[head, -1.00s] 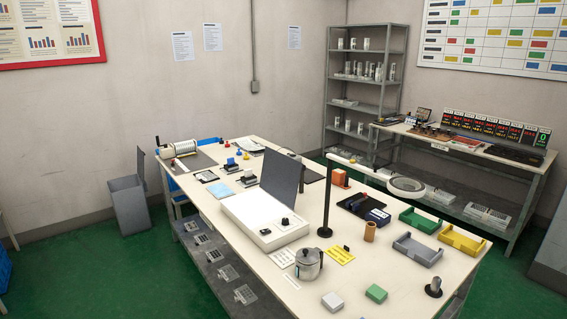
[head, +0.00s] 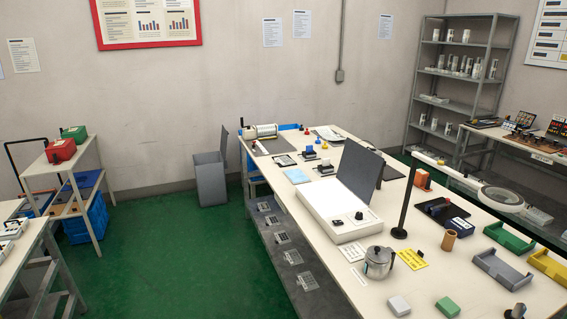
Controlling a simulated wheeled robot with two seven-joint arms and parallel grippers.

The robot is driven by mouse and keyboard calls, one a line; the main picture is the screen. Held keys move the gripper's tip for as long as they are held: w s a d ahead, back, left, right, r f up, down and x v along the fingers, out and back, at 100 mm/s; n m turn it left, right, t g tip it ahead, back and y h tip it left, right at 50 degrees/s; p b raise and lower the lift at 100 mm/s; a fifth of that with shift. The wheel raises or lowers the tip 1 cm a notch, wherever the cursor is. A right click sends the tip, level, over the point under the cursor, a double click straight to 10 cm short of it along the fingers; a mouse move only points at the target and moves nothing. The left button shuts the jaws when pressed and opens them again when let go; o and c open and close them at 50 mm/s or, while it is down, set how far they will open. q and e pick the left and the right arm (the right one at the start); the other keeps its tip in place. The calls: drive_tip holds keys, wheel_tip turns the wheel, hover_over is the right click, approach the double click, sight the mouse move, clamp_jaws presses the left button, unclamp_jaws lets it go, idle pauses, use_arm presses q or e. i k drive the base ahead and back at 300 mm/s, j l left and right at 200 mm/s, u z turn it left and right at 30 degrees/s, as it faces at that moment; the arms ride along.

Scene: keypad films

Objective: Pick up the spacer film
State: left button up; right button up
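Several thin film-like sheets with pale grid patterns lie in a row on the dark lower shelf on the near-left side of the long table; one is the front sheet (head: 308,281), and another lies further back (head: 282,238). I cannot tell which of them, if any, is the spacer film; they are small and their markings do not read. Neither of my grippers is in the head view.
The long table (head: 430,282) carries a white box with a raised dark lid (head: 338,216), a metal pot (head: 378,262), a dark post (head: 404,195), and green (head: 509,237), grey (head: 502,268) and yellow trays. A grey bin (head: 209,182) stands behind. Green floor (head: 180,255) is clear at left.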

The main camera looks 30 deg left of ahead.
sight(285, 161)
drive_tip(key=i+j, duration=0.15)
drive_tip(key=j, duration=0.15)
drive_tip(key=i+j+z, duration=0.1)
drive_tip(key=j, duration=0.25)
drive_tip(key=i+j, duration=0.3)
drive_tip(key=j, duration=0.35)
drive_tip(key=z, duration=0.05)
